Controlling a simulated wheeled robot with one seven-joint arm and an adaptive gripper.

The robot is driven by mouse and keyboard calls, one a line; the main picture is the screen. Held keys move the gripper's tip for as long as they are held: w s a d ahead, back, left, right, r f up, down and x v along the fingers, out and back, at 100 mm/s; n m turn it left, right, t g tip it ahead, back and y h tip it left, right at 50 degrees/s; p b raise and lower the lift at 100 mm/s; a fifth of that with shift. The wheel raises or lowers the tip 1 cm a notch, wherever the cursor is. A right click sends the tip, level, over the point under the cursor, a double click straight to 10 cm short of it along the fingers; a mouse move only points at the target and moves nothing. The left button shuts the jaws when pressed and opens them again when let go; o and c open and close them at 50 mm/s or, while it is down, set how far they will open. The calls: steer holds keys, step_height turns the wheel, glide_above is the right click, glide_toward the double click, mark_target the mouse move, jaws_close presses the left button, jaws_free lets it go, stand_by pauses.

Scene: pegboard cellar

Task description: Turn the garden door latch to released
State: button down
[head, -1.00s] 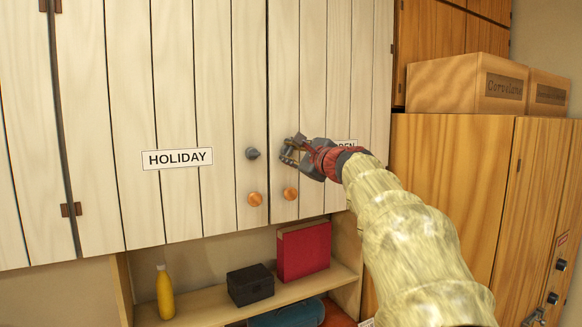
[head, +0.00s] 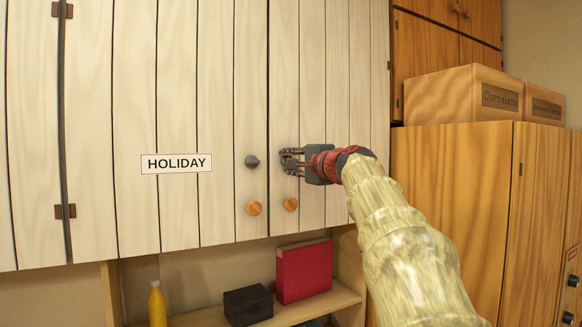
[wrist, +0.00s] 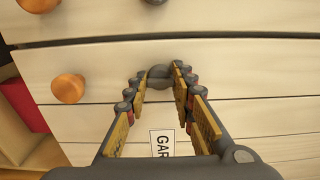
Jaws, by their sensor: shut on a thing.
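The garden door (head: 315,85) is the right-hand pale plank door. Its sign (wrist: 161,143) shows only "GAR" in the wrist view and is hidden behind my gripper in the head view. The dark grey latch (wrist: 159,76) sits on this door between my fingertips; the head view hides it. My gripper (head: 288,161) is shut on the latch, a finger on either side, as the wrist view (wrist: 160,82) also shows. I cannot tell which way the latch points. The garden door's round orange knob (head: 290,204) is just below it, and also shows in the wrist view (wrist: 68,88).
To the left is the HOLIDAY door (head: 135,90) with its own grey latch (head: 252,161) and orange knob (head: 254,208). Below, an open shelf (head: 335,300) holds a red binder (head: 304,271), a black box (head: 248,305) and a yellow bottle (head: 157,304). A wooden cabinet (head: 450,200) stands right.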

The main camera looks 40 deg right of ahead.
stand_by(0.4)
steer(key=c, duration=1.5)
jaws_free()
steer(key=v, duration=1.2)
steer(key=shift+f, duration=0.1)
